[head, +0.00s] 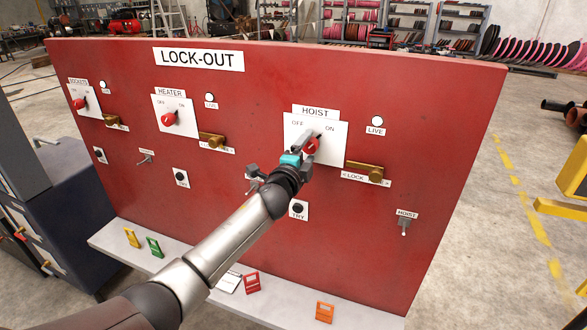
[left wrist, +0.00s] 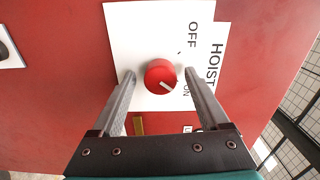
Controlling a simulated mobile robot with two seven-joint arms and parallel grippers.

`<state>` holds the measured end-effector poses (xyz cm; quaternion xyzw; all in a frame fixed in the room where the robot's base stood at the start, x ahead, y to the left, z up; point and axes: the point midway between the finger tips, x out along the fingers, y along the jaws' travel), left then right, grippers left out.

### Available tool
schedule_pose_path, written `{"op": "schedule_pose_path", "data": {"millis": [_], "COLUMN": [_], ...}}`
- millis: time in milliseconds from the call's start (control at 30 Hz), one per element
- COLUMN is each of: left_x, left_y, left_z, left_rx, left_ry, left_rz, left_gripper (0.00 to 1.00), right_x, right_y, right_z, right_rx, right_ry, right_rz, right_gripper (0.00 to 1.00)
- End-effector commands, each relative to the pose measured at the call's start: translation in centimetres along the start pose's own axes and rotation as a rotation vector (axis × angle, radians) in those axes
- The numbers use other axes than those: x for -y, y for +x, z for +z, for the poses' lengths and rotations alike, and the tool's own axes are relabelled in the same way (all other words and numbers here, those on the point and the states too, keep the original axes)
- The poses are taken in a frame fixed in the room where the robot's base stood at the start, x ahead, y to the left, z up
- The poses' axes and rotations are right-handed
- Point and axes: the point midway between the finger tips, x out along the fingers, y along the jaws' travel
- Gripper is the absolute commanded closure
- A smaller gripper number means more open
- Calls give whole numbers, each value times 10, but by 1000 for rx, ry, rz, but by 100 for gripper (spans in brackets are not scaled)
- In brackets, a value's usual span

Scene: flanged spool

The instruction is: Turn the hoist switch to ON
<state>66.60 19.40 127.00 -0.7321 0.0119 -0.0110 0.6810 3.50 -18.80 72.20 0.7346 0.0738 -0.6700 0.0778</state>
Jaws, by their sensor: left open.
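The hoist switch (head: 312,146) is a red round knob on a white plate under the HOIST label, with OFF at its upper left and ON at its upper right. In the left wrist view the knob (left wrist: 157,71) shows a white pointer mark turned toward the ON side. My left gripper (head: 307,139) is at the knob and hides part of it in the head view. In the left wrist view its open fingers (left wrist: 160,76) stand on either side of the knob, with a gap on both sides. My right gripper is not in view.
The red lock-out panel (head: 270,95) also carries a sockets switch (head: 80,103) and a heater switch (head: 169,119). A brass lock slide (head: 364,171) sits right of the hoist plate. Coloured tags, such as an orange one (head: 324,312), lie on the ledge below.

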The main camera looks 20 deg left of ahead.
Motion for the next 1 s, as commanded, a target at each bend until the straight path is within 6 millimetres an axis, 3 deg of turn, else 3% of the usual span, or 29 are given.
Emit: {"op": "schedule_pose_path", "data": {"millis": [1000], "left_x": [-1], "left_y": [-133], "left_z": [0], "left_rx": [-2], "left_ry": [1], "left_rz": [2], "left_gripper": [22], "right_x": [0], "right_y": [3], "right_z": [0], "right_rx": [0], "right_ry": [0], "right_rz": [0], "right_gripper": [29]}}
